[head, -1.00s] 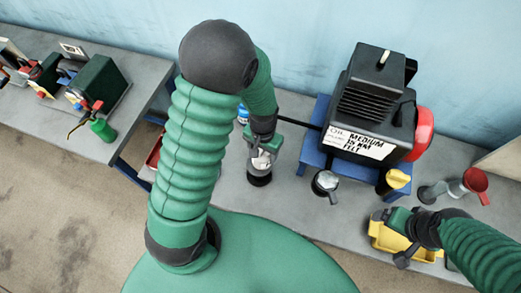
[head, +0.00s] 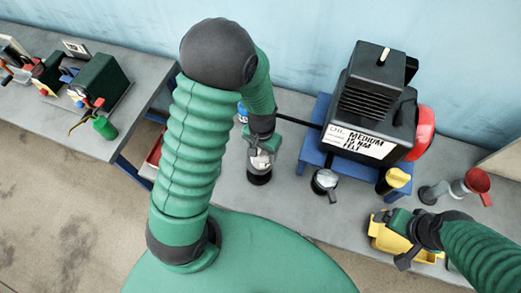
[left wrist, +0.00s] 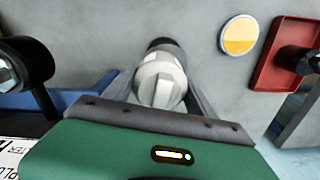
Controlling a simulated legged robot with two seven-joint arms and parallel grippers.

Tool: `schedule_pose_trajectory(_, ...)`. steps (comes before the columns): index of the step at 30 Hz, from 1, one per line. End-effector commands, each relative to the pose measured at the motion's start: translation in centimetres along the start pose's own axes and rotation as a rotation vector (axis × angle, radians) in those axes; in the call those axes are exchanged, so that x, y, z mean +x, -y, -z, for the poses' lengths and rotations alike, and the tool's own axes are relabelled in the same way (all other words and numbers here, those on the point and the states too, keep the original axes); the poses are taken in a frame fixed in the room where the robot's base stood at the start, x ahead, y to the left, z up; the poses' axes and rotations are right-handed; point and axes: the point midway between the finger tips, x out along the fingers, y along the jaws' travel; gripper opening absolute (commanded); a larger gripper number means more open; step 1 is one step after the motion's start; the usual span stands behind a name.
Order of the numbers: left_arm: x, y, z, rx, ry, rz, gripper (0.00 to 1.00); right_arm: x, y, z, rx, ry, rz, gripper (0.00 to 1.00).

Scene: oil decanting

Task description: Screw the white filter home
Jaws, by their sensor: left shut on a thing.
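The white filter (left wrist: 160,80) sits between the fingers of my left gripper in the left wrist view, its rounded, ridged end facing the camera. My left gripper (head: 262,160) is shut on it in the head view, where a little of the white shows between the fingers. A dark round base (head: 259,177) is directly under it on the bench; the contact between filter and base is hidden. My right gripper (head: 396,238) is over the yellow tray (head: 388,238) at the right; its finger gap is unclear.
A silver-topped cup (head: 325,181) stands in front. A red tray (left wrist: 284,68) lies near the left gripper.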

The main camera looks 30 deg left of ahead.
Motion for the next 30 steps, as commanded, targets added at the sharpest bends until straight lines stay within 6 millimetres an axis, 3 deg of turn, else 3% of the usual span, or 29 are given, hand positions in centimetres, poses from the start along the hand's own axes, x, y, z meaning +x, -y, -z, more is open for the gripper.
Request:
schedule_pose_trajectory(25,1.6,0.1,0.0,-0.001,-0.001,-0.001,0.33,1.1,0.0,-0.3,0.000,0.000,0.000,0.86)
schedule_pose_trajectory(26,1.6,0.1,0.0,-0.001,-0.001,-0.001,0.68,1.1,0.0,-0.3,0.000,0.000,0.000,0.86)
schedule_pose_trajectory(30,1.6,0.1,0.0,-0.001,-0.001,-0.001,0.86,1.1,0.0,-0.3,0.000,0.000,0.000,0.86)
